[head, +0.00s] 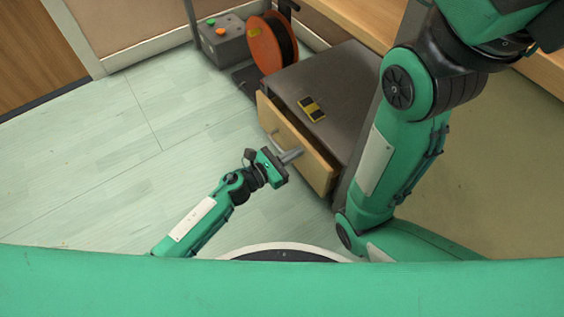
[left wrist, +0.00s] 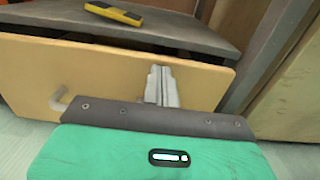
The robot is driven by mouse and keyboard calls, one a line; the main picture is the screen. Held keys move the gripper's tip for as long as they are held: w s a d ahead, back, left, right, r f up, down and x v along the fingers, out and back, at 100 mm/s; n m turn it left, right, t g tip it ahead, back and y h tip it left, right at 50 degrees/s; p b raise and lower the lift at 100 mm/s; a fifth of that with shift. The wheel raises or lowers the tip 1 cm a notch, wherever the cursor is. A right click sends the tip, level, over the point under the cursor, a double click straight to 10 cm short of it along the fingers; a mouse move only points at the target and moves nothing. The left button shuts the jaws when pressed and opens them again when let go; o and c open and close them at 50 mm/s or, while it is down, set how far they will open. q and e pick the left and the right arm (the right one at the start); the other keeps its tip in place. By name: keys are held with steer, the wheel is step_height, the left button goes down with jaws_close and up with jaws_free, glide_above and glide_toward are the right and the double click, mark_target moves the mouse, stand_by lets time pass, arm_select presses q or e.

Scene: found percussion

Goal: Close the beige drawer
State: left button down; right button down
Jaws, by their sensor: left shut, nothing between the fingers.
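The beige drawer (head: 315,165) is in the dark grey cabinet (head: 335,75), and its front stands a little out from the cabinet body. In the left wrist view the drawer front (left wrist: 110,70) fills the middle, with a bent metal handle (left wrist: 62,102) at its left. My left gripper (head: 298,153) is shut and empty, its fingers pointing at the drawer front; its fingertips (left wrist: 160,72) appear at or very near the panel, and contact cannot be told. My right arm crosses the right of the head view; its gripper is out of view.
A yellow and black device (head: 312,109) lies on the cabinet top. Behind stand an orange reel (head: 270,45) and a grey control box (head: 223,40) with coloured buttons. A wooden bench (head: 340,20) runs along the back right. The pale floor at left (head: 120,150) is clear.

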mark_target(304, 147)
arm_select(q)
steer(key=shift+w+d, duration=0.15)
steer(key=shift+d, duration=0.15)
steer(key=shift+w, duration=0.1)
steer(key=b+x, duration=0.1)
steer(key=x, duration=0.3)
steer(key=shift+w+d, duration=0.1)
steer(key=shift+d, duration=0.15)
steer(key=shift+r, duration=0.2)
steer(key=shift+w, duration=0.1)
